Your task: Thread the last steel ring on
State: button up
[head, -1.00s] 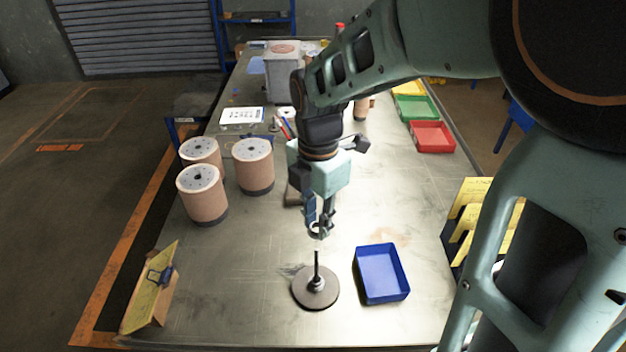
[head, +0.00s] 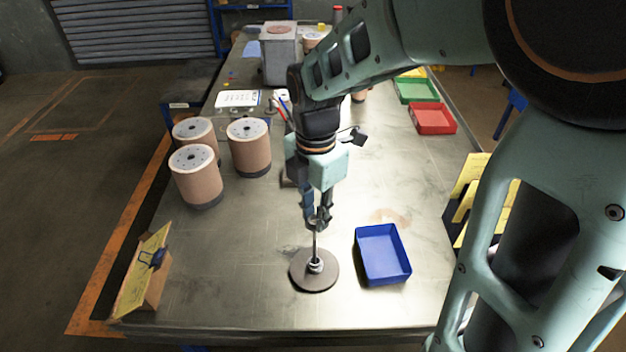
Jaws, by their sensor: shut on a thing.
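My gripper (head: 318,222) points down and is shut on a small steel ring, mostly hidden between the fingertips. It is at the top of a thin upright rod (head: 315,246). The rod rises from a round grey-brown disc base (head: 300,278) on the table. A small shiny metal stack (head: 316,265) sits around the foot of the rod; I cannot count its pieces. The fingertips overlap the rod's tip in this view, so I cannot tell whether the ring is around the rod or just above it.
An empty-looking blue tray (head: 408,278) lies to the right of the base. Several tan cylinders (head: 196,178) stand at the left. A tilted yellow card stand (head: 143,272) is at the front left. Red (head: 433,119) and green (head: 416,90) bins line the right edge.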

aim_at(315, 253)
jog(key=shift+f+b, duration=0.9)
jog(key=shift+f, duration=0.75)
jog(key=shift+f+b, duration=3.5)
jog(key=shift+f, duration=1.95)
jog(key=o, duration=0.8)
jog(key=shift+o, duration=0.2)
notch_tip(315, 253, up, 12)
jog(key=shift+r, duration=0.1)
